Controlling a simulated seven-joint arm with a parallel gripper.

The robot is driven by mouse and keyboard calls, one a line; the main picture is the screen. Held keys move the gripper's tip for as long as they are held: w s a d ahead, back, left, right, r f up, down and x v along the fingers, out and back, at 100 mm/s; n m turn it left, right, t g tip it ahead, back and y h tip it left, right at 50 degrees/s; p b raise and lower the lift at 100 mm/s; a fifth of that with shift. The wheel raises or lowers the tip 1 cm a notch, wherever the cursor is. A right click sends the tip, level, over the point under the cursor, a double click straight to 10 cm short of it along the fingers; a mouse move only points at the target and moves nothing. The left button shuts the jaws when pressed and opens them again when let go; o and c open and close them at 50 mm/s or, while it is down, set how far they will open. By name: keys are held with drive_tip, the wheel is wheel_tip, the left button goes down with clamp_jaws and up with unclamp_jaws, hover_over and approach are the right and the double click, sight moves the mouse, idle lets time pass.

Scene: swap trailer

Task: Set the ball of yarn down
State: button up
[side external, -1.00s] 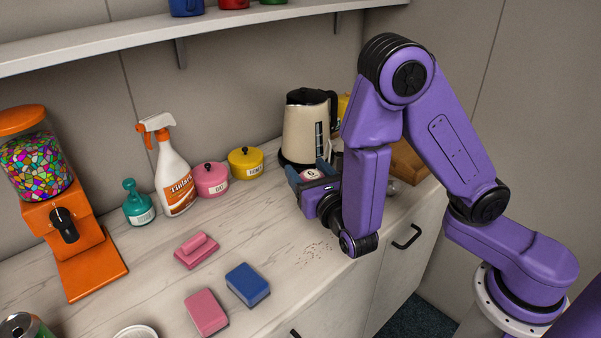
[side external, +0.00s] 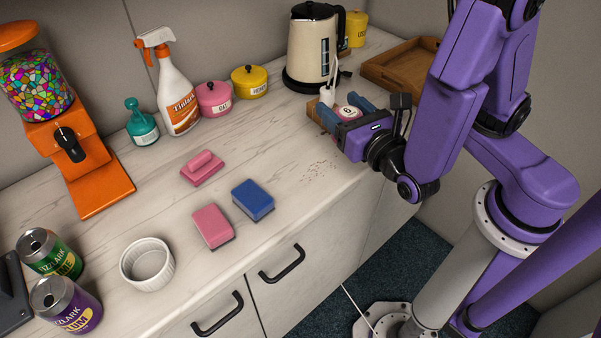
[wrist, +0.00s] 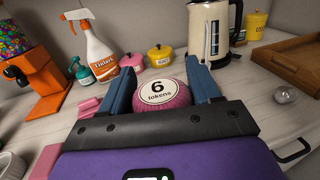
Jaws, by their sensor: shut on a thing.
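A round pink ball with a white "6 tokens" label, taken to be the ball of yarn (wrist: 180,97), sits between the blue fingers of my gripper (wrist: 165,72). In the side view my gripper (side external: 342,108) is shut on the ball (side external: 335,118) in front of the cream kettle (side external: 314,45), near the counter's right part. The label faces my wrist camera. The ball's underside is hidden, so I cannot tell whether it touches the counter (side external: 285,135).
Pink (side external: 213,98) and yellow (side external: 249,82) pots and a spray bottle (side external: 175,90) stand along the back. A wooden tray (side external: 385,72) lies right of the kettle. A small glassy object (wrist: 286,94) is at right. Blue (side external: 253,200) and pink (side external: 212,226) sponges lie nearer; bare counter lies between.

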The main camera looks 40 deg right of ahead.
drive_tip(key=s+y, duration=0.1)
drive_tip(key=s, duration=0.4)
drive_tip(key=shift+n, duration=0.4)
drive_tip(key=w+a+f, duration=0.1)
drive_tip(key=w+f, duration=0.2)
drive_tip(key=w, duration=0.1)
drive_tip(key=w+a+f, duration=0.2)
drive_tip(key=w+f, duration=0.1)
drive_tip(key=w, duration=0.1)
drive_tip(key=w+a+f, duration=0.1)
drive_tip(key=w+f, duration=0.2)
drive_tip(key=w, duration=0.1)
drive_tip(key=shift+w+a+f, duration=0.2)
drive_tip(key=shift+a+f, duration=0.05)
drive_tip(key=shift+w+f, duration=0.15)
drive_tip(key=shift+f, duration=1.55)
drive_tip(key=shift+f, duration=0.1)
drive_tip(key=o, duration=1)
drive_tip(key=shift+o, duration=0.2)
